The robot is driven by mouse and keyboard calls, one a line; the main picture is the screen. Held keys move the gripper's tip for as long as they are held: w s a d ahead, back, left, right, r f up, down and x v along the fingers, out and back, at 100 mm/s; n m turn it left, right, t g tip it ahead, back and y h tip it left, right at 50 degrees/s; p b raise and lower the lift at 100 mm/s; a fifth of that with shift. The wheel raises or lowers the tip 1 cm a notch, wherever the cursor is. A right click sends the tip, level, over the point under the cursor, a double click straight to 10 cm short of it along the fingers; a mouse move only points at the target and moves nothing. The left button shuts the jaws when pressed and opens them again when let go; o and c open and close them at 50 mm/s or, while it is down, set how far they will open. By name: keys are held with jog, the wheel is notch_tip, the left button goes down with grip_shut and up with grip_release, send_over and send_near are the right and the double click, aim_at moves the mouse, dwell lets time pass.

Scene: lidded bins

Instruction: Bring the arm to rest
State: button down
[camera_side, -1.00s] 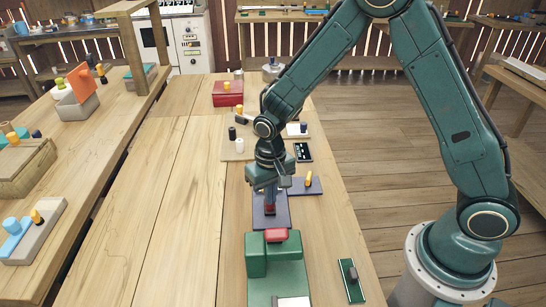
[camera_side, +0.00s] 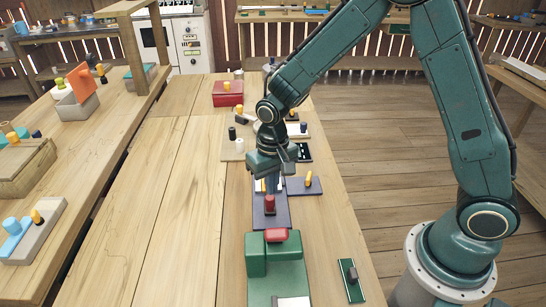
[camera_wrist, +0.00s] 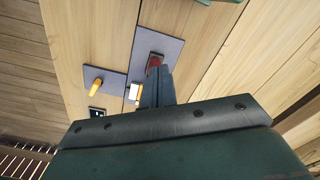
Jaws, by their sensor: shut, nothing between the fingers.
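My gripper (camera_side: 271,190) points down over the table and is shut with nothing in it. In the wrist view its closed fingers (camera_wrist: 156,90) reach toward a red knob. The red knob (camera_side: 269,204) stands on a dark slate plate (camera_side: 270,222), just below or beyond the fingertips in the side view; it also shows in the wrist view (camera_wrist: 153,62), partly hidden by the fingers. Whether the fingertips touch the knob I cannot tell, though a gap seems to show. My arm is bent over the table from its base at the right.
A green box with a red handle (camera_side: 276,235) stands in front of the plate. A yellow peg (camera_side: 309,179) on a dark plate is to the right. A red box (camera_side: 228,94) and white and black pegs lie farther back. The table's left side is clear.

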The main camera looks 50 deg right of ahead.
jog(key=s+d+r+n+t, duration=0.15)
jog(key=s+r, duration=0.25)
jog(key=r, duration=0.4)
jog(key=s+d+r+t, duration=0.1)
jog(key=s+d+r, duration=0.25)
jog(key=r, duration=0.45)
jog(key=s+d+r+t, duration=0.1)
jog(key=s+r, duration=0.2)
jog(key=s, duration=0.4)
jog(key=s+d+r+n+t, duration=0.1)
jog(key=s+r+t, duration=0.1)
jog(key=s, duration=0.5)
jog(key=shift+d+r, duration=0.2)
jog(key=shift+r, duration=0.55)
